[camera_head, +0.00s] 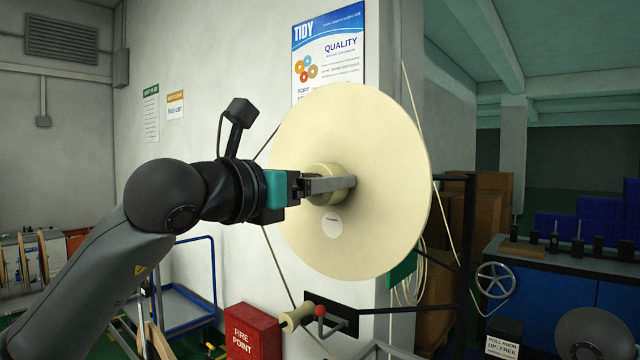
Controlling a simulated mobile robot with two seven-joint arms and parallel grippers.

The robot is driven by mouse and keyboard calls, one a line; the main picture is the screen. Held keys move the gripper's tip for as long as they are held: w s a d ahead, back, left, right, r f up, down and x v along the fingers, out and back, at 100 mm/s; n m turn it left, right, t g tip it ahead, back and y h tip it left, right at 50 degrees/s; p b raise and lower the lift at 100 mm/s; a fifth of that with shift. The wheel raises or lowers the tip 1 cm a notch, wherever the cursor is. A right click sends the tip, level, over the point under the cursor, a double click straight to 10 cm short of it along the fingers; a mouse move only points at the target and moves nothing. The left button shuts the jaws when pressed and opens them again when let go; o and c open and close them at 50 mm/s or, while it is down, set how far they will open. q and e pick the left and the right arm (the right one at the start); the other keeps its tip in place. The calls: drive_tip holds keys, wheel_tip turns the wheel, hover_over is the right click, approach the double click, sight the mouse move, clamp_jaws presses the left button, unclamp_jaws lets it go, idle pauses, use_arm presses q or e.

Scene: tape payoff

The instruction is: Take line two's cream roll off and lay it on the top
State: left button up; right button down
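A large cream roll (385,235) stands upright, its flat round face towards me, in front of the wall with the poster. A short cream hub (322,171) sticks out at its middle, and a round white label is on its face below that. My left gripper (345,184) comes in from the left and is at the hub. One long grey finger lies across the front of the hub. The other finger is hidden, so I cannot tell whether the gripper grips the hub. My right gripper is out of view.
Below the roll is a black bracket (345,318) with a red knob (320,310) and a small cream cylinder. A red fire point box (252,332) stands at the lower middle. A blue cart (190,290) is at left. A workbench (560,267) with a handwheel is at right.

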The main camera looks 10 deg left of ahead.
use_arm(q)
drive_tip(key=shift+w, duration=0.1)
drive_tip(key=c, duration=0.4)
drive_tip(key=shift+r, duration=0.35)
drive_tip(key=shift+f, duration=0.1)
